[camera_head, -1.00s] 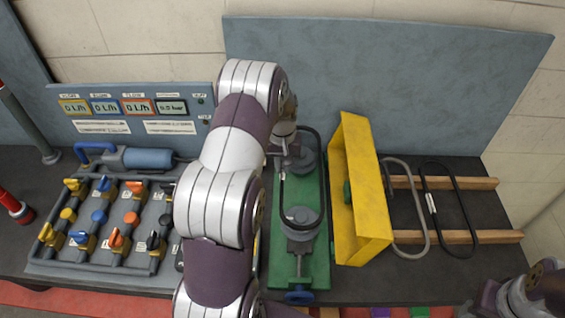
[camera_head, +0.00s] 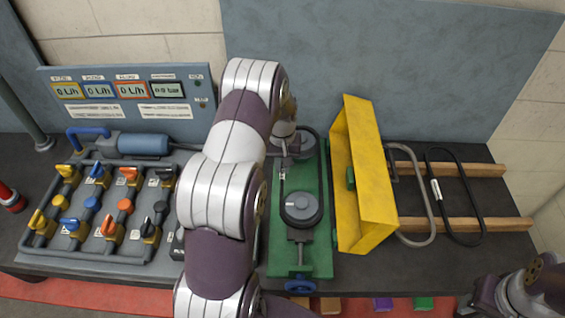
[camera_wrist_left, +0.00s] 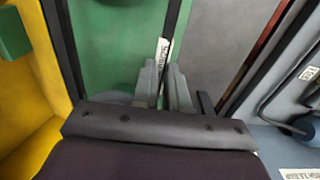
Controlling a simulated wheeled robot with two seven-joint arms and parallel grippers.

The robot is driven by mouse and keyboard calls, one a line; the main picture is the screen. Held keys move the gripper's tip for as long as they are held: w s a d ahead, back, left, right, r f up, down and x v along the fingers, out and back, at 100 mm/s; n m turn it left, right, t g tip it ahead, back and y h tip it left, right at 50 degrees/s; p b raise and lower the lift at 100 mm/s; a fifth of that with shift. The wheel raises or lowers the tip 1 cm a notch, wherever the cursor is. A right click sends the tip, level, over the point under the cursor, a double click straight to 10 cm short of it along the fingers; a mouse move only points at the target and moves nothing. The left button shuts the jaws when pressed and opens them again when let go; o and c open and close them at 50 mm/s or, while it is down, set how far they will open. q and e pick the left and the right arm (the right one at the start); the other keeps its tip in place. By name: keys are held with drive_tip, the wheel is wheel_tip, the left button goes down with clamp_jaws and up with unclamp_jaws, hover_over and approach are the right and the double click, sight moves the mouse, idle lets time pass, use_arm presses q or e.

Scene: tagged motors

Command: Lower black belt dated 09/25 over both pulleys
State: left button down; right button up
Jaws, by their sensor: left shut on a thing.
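A black belt (camera_head: 281,188) with a small white tag is at the two grey pulleys on a green base (camera_head: 318,240). The front pulley (camera_head: 300,206) shows clearly; the rear pulley (camera_head: 308,146) is partly behind my left arm. The belt curves round the rear pulley's far side and runs along the left side toward the front one. I cannot tell whether it is seated in both grooves. My left gripper (camera_wrist_left: 164,88) is shut on the belt's left run, near the tag (camera_wrist_left: 163,52), whose print is blurred. My right gripper is out of view.
A yellow tilted guard (camera_head: 365,185) stands close right of the base. Right of it, a grey belt (camera_head: 428,215) and another tagged black belt (camera_head: 462,185) lie on wooden rails (camera_head: 500,224). A valve panel (camera_head: 100,215) stands left.

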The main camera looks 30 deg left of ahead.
use_arm(q)
drive_tip(key=c, duration=1.1)
unclamp_jaws()
wheel_tip(320, 180, up, 13)
drive_tip(key=s+d+m, duration=0.2)
drive_tip(key=s+d, duration=0.3)
drive_tip(key=s+d+m, duration=0.2)
drive_tip(key=s+d, duration=0.4)
drive_tip(key=s+d+f+m+t, duration=0.1)
drive_tip(key=s+d+m, duration=0.1)
drive_tip(key=s+d, duration=0.3)
drive_tip(key=shift+s+d+m, duration=0.3)
drive_tip(key=shift+s+d, duration=0.1)
drive_tip(key=shift+s, duration=0.2)
